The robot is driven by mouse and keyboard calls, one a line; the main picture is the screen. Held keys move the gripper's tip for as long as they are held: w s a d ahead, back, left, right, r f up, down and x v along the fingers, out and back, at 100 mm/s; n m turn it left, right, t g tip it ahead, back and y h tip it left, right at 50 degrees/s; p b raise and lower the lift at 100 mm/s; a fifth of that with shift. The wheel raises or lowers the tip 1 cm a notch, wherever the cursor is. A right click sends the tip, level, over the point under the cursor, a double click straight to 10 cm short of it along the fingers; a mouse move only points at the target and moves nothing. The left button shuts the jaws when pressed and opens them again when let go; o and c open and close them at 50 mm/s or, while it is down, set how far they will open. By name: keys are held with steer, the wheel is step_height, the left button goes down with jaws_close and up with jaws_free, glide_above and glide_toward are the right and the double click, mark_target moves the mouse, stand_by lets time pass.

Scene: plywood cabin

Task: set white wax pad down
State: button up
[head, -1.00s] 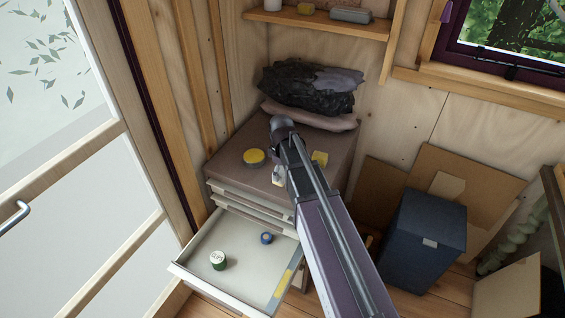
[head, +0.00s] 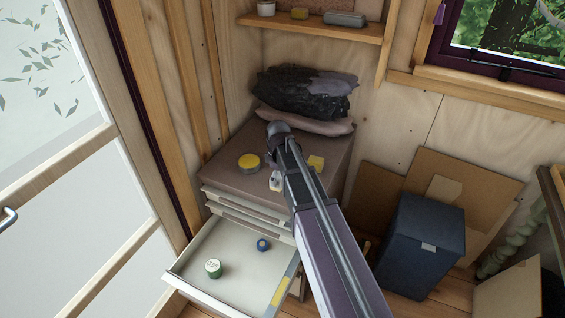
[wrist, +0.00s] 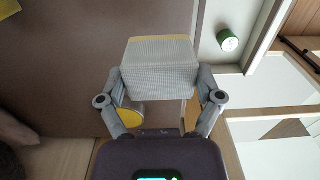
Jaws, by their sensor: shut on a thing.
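The white wax pad (wrist: 160,68) is a pale, finely textured block with a yellow strip along its far edge in the wrist view. My gripper (wrist: 161,84) is shut on it, one finger on each side. The brown cabinet top (wrist: 70,60) lies below. In the head view my arm hides most of the gripper, over the cabinet top (head: 222,172). A small white piece (head: 275,183) shows just left of the arm; I cannot tell surely if it is the pad. Whether the pad touches the top is not clear.
A round yellow-lidded tin (head: 249,161) and a yellow block (head: 316,162) lie on the cabinet top. Dark and pinkish cushions (head: 305,92) fill its back. The open drawer (head: 232,280) below holds a green tin (head: 213,268) and a blue roll (head: 263,245).

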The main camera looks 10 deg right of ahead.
steer(key=w+d, duration=0.1)
steer(key=w, duration=0.2)
steer(key=w+d, duration=0.1)
steer(key=w, duration=0.3)
steer(key=w+d+f+b, duration=0.1)
steer(key=w, duration=0.3)
steer(key=shift+w, duration=0.1)
steer(key=shift+w+d+f, duration=0.1)
steer(key=shift+w+d, duration=0.05)
steer(key=shift+w, duration=0.35)
steer(key=shift+w+d+f, duration=0.1)
steer(key=shift+w+f, duration=0.05)
steer(key=shift+w, duration=0.15)
steer(key=shift+s+f+b, duration=0.15)
steer(key=shift+f+b, duration=1.45)
steer(key=shift+b, duration=0.2)
steer(key=shift+f, duration=0.15)
steer(key=o, duration=0.6)
steer(key=shift+o, duration=0.8)
